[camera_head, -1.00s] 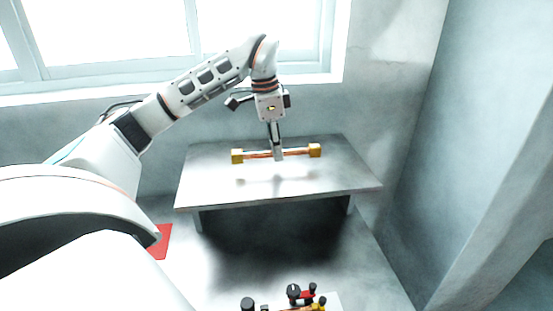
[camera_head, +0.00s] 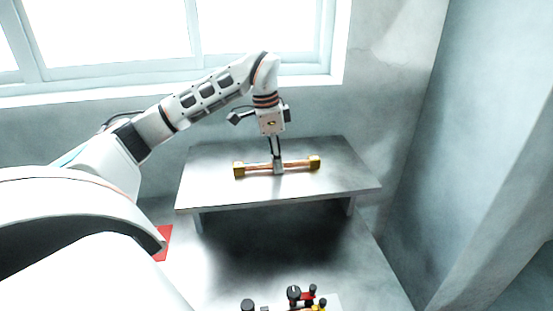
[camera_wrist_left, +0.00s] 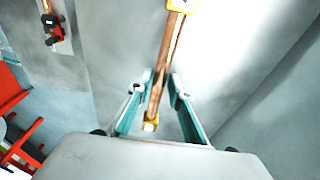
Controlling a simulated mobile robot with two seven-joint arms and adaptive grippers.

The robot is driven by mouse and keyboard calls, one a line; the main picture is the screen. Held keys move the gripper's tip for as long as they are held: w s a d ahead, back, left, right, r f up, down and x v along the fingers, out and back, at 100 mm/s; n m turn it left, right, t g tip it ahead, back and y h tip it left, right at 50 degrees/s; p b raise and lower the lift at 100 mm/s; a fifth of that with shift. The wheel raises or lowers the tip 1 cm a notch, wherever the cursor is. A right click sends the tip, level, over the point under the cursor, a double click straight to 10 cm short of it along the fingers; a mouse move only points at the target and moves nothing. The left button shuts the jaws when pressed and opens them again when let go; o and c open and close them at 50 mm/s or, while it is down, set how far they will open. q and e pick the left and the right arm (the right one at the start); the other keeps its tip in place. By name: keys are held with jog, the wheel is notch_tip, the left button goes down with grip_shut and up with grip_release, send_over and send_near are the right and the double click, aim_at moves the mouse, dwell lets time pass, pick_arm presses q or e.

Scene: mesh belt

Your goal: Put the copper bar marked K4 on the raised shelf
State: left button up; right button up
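The copper bar (camera_head: 254,168) has yellow blocks at both ends; no K4 mark is readable. It lies level across the raised shelf (camera_head: 215,190), a grey slab on legs, and looks to be at or very close to its top. My left gripper (camera_head: 278,168) reaches down onto the middle of the bar. In the left wrist view the bar (camera_wrist_left: 169,45) runs between the fingers of my left gripper (camera_wrist_left: 157,80), which look closed against its sides. The near end block is partly framed by the fingers. My right gripper is out of view.
A fixture with black knobs and red and yellow parts (camera_head: 294,293) stands below at the front. A red flat item (camera_head: 163,243) is at the lower left. A window and wall stand behind the shelf. Bare shelf surface surrounds the bar.

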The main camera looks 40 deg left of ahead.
pick_arm(q)
notch_tip(320, 180, up, 12)
jog(key=s+a, duration=0.1)
jog(key=shift+s, duration=0.25)
dwell(0.9)
